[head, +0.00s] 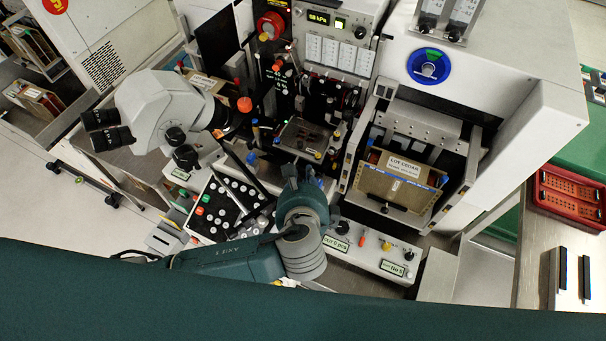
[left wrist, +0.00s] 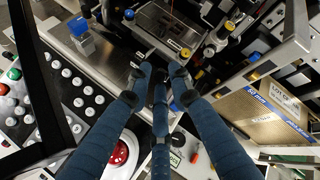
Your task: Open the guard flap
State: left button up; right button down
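My left gripper (head: 302,185) is over the front of the bonding machine, between the keypad and the lot box. In the left wrist view its blue fingers (left wrist: 161,72) are spread a little, with a gap between the tips and nothing held. The guard flap cannot be told for certain. A black bar (left wrist: 37,85) crosses the left of that view and may be its frame. A dark bar also shows over the keypad in the head view (head: 237,196). The metal work stage (head: 304,138) lies just beyond the gripper. My right gripper is not in view.
A white microscope (head: 165,108) stands at the left. The keypad (head: 222,208) is left of my gripper. A box labelled as a lot (head: 402,186) sits in a bay at the right. A red mushroom button (left wrist: 122,154) is below the fingers. A red tray (head: 570,197) is far right.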

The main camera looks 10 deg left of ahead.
pick_arm(q)
grip_shut()
jog(key=shift+s+a+f+t+b, duration=0.15)
jog(key=shift+s+f+t+b, duration=0.2)
jog(key=shift+f+b, duration=0.35)
jog(key=f+t+b, duration=0.1)
jog(key=b, duration=0.2)
jog(key=s+f+n+t+b, duration=0.1)
jog(key=t+b, duration=0.1)
jog(key=b, duration=0.1)
jog(key=s+f+t+b, duration=0.1)
jog(key=f+b, duration=0.1)
jog(key=b, duration=0.2)
jog(key=shift+s+a+t+h, duration=0.15)
jog(key=shift+a+t+h, duration=0.15)
jog(key=shift+a+t, duration=0.1)
jog(key=shift+s+f+b, duration=0.2)
jog(key=shift+f+b, duration=0.15)
jog(key=shift+f, duration=0.1)
